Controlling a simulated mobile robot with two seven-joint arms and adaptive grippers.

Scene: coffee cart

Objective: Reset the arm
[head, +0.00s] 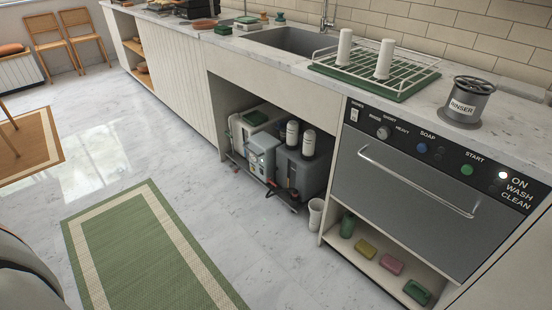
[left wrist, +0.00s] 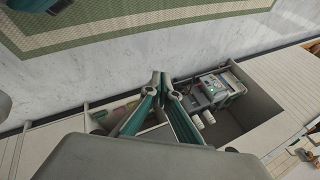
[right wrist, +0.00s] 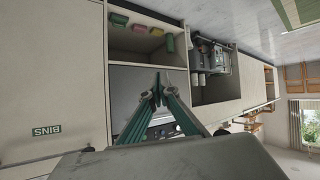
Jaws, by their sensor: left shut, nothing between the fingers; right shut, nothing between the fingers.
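My left gripper (left wrist: 160,80) shows in the left wrist view, its fingers together with nothing between them. Behind it lie the open bay under the sink and its grey machinery (left wrist: 212,92). My right gripper (right wrist: 158,85) shows in the right wrist view, also shut and empty. Behind it is the dishwasher front (right wrist: 128,92), with the open shelf (right wrist: 135,42) and the bay beside it. Neither gripper shows in the head view. How far each gripper is from the cart is hard to tell.
In the head view, the dishwasher (head: 410,185) stands at right under a counter with a drying rack (head: 375,72) and a rinser (head: 467,102). A small white bin (head: 316,213) stands on the floor. A green rug (head: 150,250) lies on open floor.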

